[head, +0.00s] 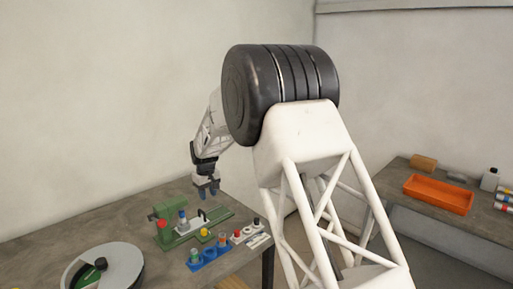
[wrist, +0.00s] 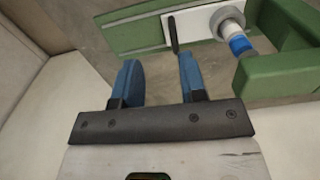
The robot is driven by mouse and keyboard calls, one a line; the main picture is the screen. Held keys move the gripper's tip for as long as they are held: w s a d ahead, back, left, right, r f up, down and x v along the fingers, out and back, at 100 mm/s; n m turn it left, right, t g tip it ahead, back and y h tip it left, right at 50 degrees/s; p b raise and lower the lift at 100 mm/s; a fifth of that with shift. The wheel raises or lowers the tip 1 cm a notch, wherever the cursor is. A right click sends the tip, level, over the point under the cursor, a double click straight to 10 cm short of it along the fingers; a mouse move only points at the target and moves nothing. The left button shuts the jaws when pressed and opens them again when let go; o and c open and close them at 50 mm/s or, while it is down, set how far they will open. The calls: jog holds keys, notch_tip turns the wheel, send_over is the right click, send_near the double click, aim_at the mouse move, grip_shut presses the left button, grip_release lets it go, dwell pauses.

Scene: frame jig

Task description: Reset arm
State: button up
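My gripper (head: 208,191) hangs above the table, over the right part of a green jig (head: 190,227). In the wrist view its two blue fingers (wrist: 160,82) stand apart with nothing between them. The green jig also shows in the wrist view (wrist: 130,32), beyond the fingertips. It carries a white plate (wrist: 192,27), a thin black upright pin (wrist: 173,36) and a part with a grey ring and a blue-and-white end (wrist: 236,40). The pin appears close to the right finger; I cannot tell whether they touch.
A blue holder (head: 209,260) with round pieces stands in front of the jig, beside a white holder (head: 245,234). A round grey-rimmed dish (head: 128,262) with a green and black part is at front left. An orange tray (head: 438,194) lies on a separate bench at right.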

jog(key=s+d+r+m+t, duration=0.1)
jog(key=s+d+r+m, duration=0.1)
jog(key=s+d+r, duration=0.9)
jog(key=s+d+r+m, duration=0.2)
jog(key=s+d+r, duration=0.6)
jog(key=s+d, duration=0.6)
jog(key=s+d+f+m, duration=0.1)
jog(key=s+d, duration=0.4)
jog(key=s, duration=0.5)
jog(key=s+d+f+m+t, duration=0.1)
jog(key=s+d, duration=0.4)
jog(key=s, duration=0.6)
jog(key=s+d+f+m, duration=0.1)
jog(key=s+d, duration=0.3)
jog(key=s, duration=0.6)
jog(key=shift+s+d+f+m, duration=0.25)
jog(key=shift+d+f+m, duration=0.15)
jog(key=shift+m, duration=0.4)
